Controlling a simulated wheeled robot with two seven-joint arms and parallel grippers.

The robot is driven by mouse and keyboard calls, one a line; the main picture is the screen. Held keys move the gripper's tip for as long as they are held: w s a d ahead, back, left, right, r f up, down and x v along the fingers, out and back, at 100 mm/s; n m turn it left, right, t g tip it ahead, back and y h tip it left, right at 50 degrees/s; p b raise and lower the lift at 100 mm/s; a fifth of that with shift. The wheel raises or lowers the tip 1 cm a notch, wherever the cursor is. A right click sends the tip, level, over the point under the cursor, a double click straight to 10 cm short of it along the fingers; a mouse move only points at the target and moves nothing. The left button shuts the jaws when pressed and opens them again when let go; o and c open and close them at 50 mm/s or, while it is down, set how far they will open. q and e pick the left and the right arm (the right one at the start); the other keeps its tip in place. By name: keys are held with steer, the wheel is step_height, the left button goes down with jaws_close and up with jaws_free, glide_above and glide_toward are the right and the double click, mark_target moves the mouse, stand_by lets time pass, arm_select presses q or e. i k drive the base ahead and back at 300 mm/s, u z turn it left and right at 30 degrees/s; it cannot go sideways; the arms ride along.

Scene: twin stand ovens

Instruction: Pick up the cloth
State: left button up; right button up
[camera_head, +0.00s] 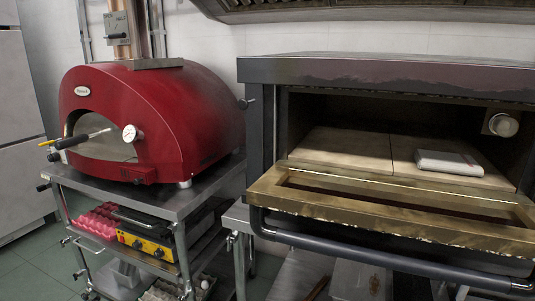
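A folded white cloth (447,162) with a darker stripe near its right end lies flat on the right-hand stone floor slab inside the open oven (384,69) on the right. It sits near the front of the chamber, just behind the lowered door. Neither of my grippers shows in the head view, so nothing of mine is seen touching the cloth.
The oven's brass-coloured door (395,206) hangs open, with a dark handle bar (390,258) along its front. A red dome oven (190,110) stands on a metal stand at left. A yellow-fronted appliance (146,245) and pink egg trays (94,222) sit below it.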

mark_target(432, 160)
steer(key=k, duration=0.5)
steer(key=z, duration=0.75)
steer(key=i, duration=0.45)
